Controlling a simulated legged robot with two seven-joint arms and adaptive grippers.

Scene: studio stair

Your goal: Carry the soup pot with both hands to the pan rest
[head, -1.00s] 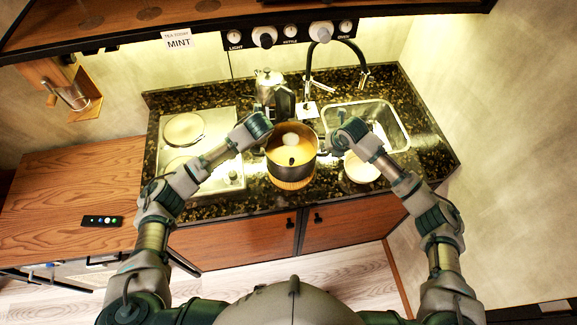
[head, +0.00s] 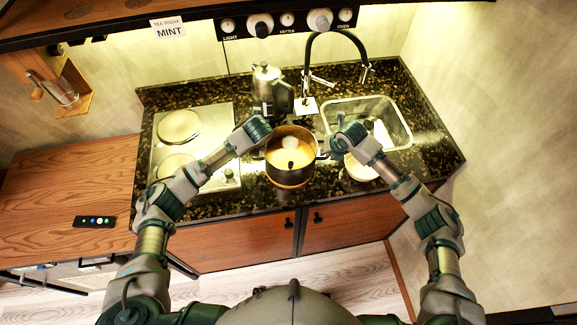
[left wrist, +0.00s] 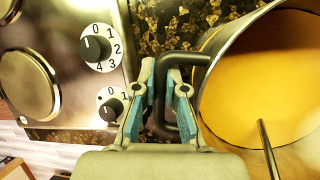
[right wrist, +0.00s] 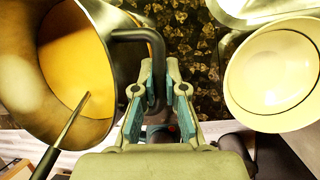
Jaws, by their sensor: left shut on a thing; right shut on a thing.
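The soup pot (head: 290,174) is dark steel, upright, with orange soup, a pale round lump and a ladle in it. My left gripper (head: 258,132) is shut on its left handle, a dark loop that shows in the left wrist view (left wrist: 187,112). My right gripper (head: 340,142) is shut on its right handle, which shows in the right wrist view (right wrist: 152,40). The round wooden pan rest (head: 291,186) shows as a thin edge under the pot's front. The pot hides the rest of it, and I cannot tell whether they touch.
A steel hob (head: 207,128) with knobs is on the left of the dark stone counter. A metal kettle (head: 268,92) stands close behind the pot. The sink (head: 400,128) and tap (head: 308,60) are behind right. Pale bowls (head: 360,170) stand close right of the pot.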

